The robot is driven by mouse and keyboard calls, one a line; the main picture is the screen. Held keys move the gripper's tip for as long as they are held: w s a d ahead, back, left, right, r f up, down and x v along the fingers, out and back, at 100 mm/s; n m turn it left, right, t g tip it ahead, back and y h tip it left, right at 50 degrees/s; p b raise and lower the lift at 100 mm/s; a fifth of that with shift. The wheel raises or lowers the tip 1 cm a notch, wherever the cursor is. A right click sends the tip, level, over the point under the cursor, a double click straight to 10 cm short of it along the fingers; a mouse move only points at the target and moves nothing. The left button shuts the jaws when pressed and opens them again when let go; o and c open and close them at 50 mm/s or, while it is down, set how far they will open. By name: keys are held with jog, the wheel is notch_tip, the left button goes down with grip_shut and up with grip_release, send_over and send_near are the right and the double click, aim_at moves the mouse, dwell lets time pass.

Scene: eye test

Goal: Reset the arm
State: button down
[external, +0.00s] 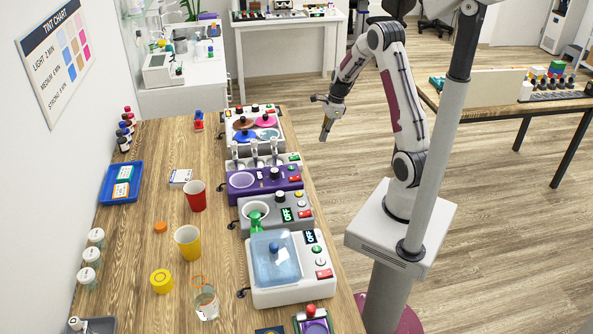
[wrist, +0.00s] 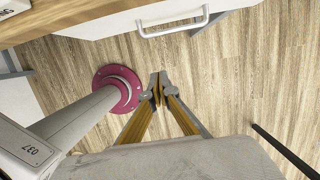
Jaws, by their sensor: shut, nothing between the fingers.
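My gripper (external: 325,129) hangs in the air to the right of the workbench (external: 140,230), pointing down over the wooden floor. The arm is folded at the top and bends down towards the bench side. In the wrist view my gripper (wrist: 158,88) shows its two yellow-sided fingers with the tips together and nothing between them. Below the fingers the wrist view shows the floor (wrist: 225,90) and the magenta foot (wrist: 117,88) of my stand.
Along the bench's right edge stand a blue-lidded machine (external: 290,285), a purple device (external: 262,180) and a unit with coloured wells (external: 252,130). A red cup (external: 196,196) and a yellow cup (external: 188,242) stand on the bench. Another table (external: 500,105) is at the right.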

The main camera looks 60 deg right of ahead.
jog(key=s+a+r+n+t+h, duration=0.2)
jog(key=s+a+r+n+t, duration=0.1)
jog(key=s+a+r+n, duration=1.9)
jog(key=r+n, duration=0.1)
jog(key=n, duration=0.4)
jog(key=shift+s+r+t, duration=0.3)
jog(key=shift+s+r, duration=0.05)
jog(key=shift+r, duration=0.05)
